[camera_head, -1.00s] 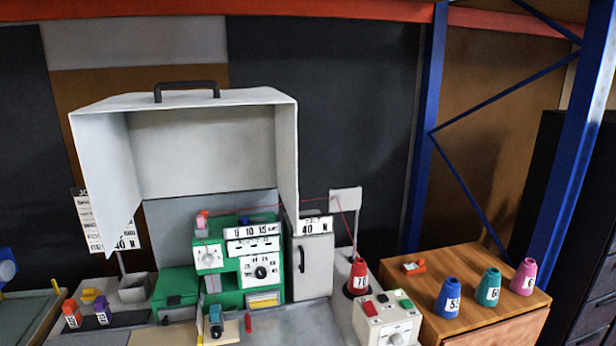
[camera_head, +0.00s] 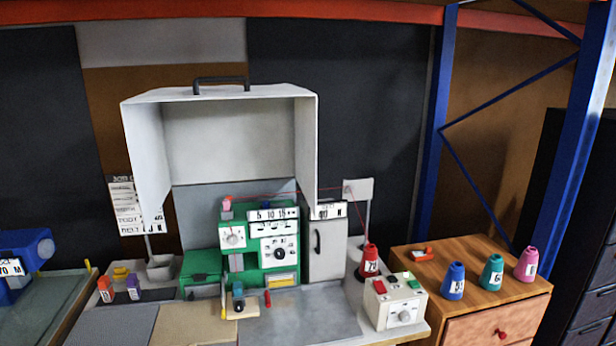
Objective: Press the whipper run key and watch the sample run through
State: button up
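The green whipper machine (camera_head: 279,252) stands on the bench under a raised white hood (camera_head: 235,140). Its front has dials and a number scale. A pale control box (camera_head: 400,312) stands at the bench's right end, with a red key (camera_head: 380,287), a green key (camera_head: 414,284) and a knob. Which key is the run key I cannot read. A red thread cone (camera_head: 370,262) stands behind the box, and its thread runs up to a pale plate (camera_head: 358,190) and left to the machine. I cannot make out a sample clearly. My gripper is not in view.
A wooden cabinet (camera_head: 470,275) on the right holds blue (camera_head: 453,281), teal (camera_head: 491,272) and pink (camera_head: 527,264) cones. A grey cabinet (camera_head: 327,250) stands beside the machine. A blue machine (camera_head: 25,255) is at far left. The grey bench front (camera_head: 300,320) is mostly clear.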

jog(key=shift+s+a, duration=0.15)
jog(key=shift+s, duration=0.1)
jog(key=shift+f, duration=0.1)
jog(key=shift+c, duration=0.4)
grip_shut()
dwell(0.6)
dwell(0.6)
